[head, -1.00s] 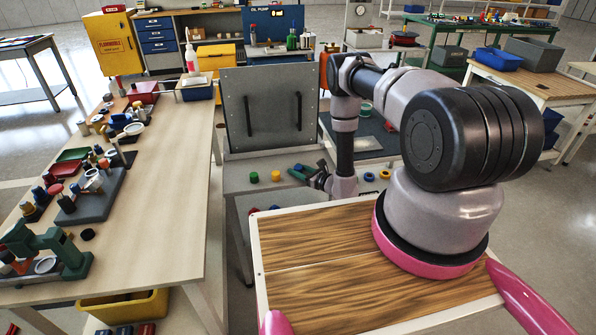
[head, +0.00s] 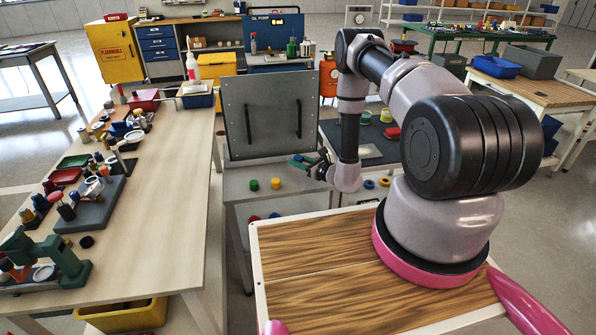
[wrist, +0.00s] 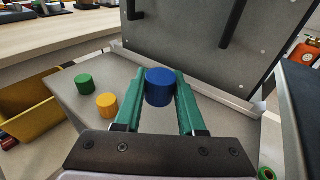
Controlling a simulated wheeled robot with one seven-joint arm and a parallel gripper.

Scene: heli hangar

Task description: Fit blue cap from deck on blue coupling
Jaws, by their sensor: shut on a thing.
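My gripper (wrist: 160,85) has green fingers and is shut on the blue cap (wrist: 160,86), a short cylinder held between the fingertips. In the wrist view the cap appears above the grey deck (wrist: 75,95), near the foot of the upright grey panel. In the head view my gripper (head: 299,161) is over the deck (head: 238,184), and the cap is too small or hidden to make out there. I cannot pick out the blue coupling with certainty in either view.
A green cap (wrist: 84,84) and a yellow cap (wrist: 107,105) stand on the deck left of my gripper. The grey panel (head: 267,112) with two black handles rises behind. A cluttered long table (head: 165,215) runs along the left.

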